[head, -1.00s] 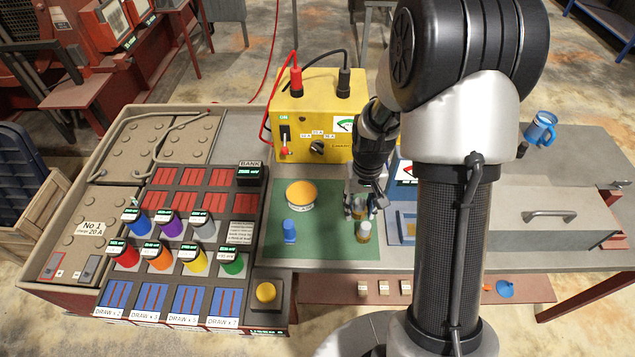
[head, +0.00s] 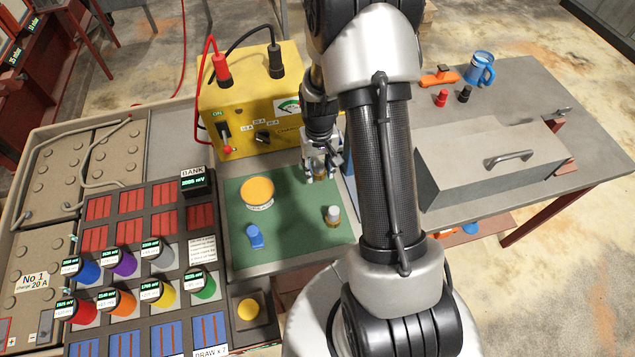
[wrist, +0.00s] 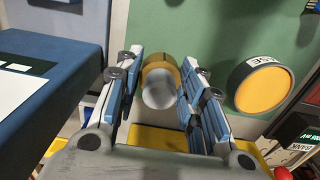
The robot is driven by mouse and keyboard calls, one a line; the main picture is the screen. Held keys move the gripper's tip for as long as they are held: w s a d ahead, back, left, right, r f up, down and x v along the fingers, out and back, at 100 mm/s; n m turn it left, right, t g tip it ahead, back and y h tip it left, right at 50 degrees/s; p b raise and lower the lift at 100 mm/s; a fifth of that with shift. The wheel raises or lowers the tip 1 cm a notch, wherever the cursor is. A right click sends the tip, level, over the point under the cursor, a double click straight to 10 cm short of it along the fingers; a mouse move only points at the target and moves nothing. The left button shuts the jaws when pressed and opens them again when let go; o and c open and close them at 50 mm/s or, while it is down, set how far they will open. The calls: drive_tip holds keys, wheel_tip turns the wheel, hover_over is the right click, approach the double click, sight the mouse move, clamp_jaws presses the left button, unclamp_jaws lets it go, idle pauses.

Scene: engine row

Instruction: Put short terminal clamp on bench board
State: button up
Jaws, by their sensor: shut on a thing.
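My gripper (head: 321,168) is shut on a short brass-coloured cylinder with a pale round end, which I take for the terminal clamp (wrist: 159,85). In the wrist view it sits between the two blue-grey fingers (wrist: 158,98). In the head view they are over the back right part of the green board (head: 290,237). Whether the clamp touches the board cannot be told. A similar brass piece with a pale top (head: 332,215) stands upright on the board, in front of my gripper. I cannot tell which is shorter.
An orange-topped round tin (head: 258,190) and a blue piece (head: 255,238) occupy the board's left side. The yellow charger box (head: 250,105) stands close behind. A blue panel (wrist: 50,95) is beside the gripper. The board's middle is clear.

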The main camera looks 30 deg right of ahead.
sight(319, 187)
drive_tip(key=shift+f+b, duration=0.6)
drive_tip(key=shift+f, duration=2.5)
drive_tip(key=shift+f, duration=0.25)
drive_tip(key=o, duration=1.2)
drive_tip(key=shift+r, duration=0.1)
